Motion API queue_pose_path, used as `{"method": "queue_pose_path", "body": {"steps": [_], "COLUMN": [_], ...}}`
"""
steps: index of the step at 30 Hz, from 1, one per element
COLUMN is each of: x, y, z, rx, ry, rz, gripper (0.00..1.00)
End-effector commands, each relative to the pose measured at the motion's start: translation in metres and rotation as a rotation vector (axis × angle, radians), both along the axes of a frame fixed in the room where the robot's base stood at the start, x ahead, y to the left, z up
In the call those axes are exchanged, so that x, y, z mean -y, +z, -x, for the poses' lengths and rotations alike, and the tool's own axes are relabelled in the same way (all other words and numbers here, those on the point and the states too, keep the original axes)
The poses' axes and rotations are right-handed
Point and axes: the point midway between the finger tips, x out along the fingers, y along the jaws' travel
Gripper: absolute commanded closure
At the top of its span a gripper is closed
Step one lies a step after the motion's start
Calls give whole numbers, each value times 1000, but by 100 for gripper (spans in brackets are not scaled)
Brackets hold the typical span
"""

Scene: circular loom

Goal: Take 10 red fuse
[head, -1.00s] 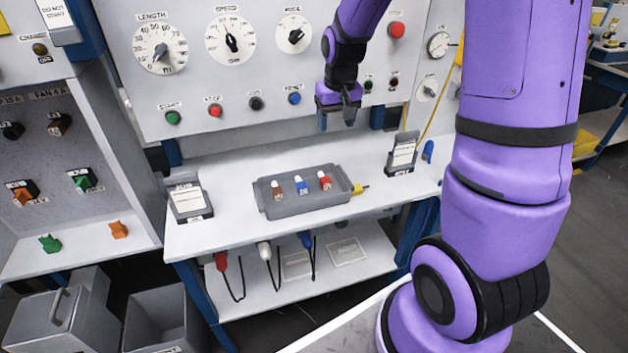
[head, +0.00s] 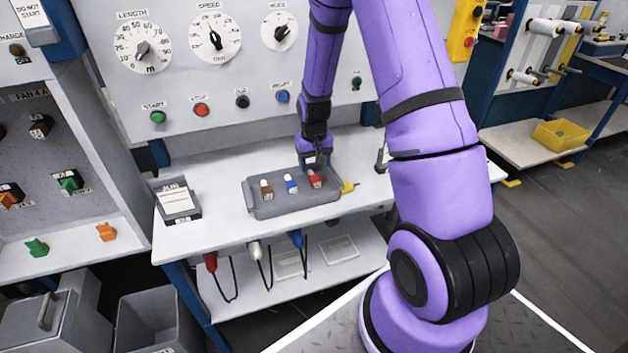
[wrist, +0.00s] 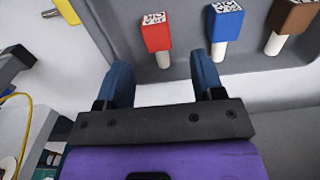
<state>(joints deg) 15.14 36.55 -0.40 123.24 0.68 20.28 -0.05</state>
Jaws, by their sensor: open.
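The red fuse (head: 315,180) lies at the right end of the grey tray (head: 262,212), beside the blue fuse (head: 291,184) and the brown fuse (head: 266,190). In the wrist view the red fuse (wrist: 157,36) has a printed code on its top and a white stem. The blue fuse (wrist: 225,26) and brown fuse (wrist: 290,20) stand to its right there. My gripper (wrist: 163,80) is open and empty, its two blue fingers apart. It hangs at the tray's right end, close to the red fuse, with the fuse beyond the fingertips in the wrist view.
A yellow item (head: 348,187) sits at the tray's right end. A dark box with a white label (head: 177,203) stands on the shelf to the left. The control panel with dials (head: 215,35) rises behind. White shelf (head: 215,218) is bare between box and tray.

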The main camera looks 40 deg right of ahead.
Motion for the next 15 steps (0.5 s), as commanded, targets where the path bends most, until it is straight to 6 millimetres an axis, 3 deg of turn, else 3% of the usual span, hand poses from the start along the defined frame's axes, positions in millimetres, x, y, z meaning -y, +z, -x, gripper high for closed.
{"method": "queue_pose_path", "body": {"steps": [15], "x": [0], "y": [-52], "z": [3], "rx": [0], "ry": [0], "rz": [0], "gripper": [38]}}
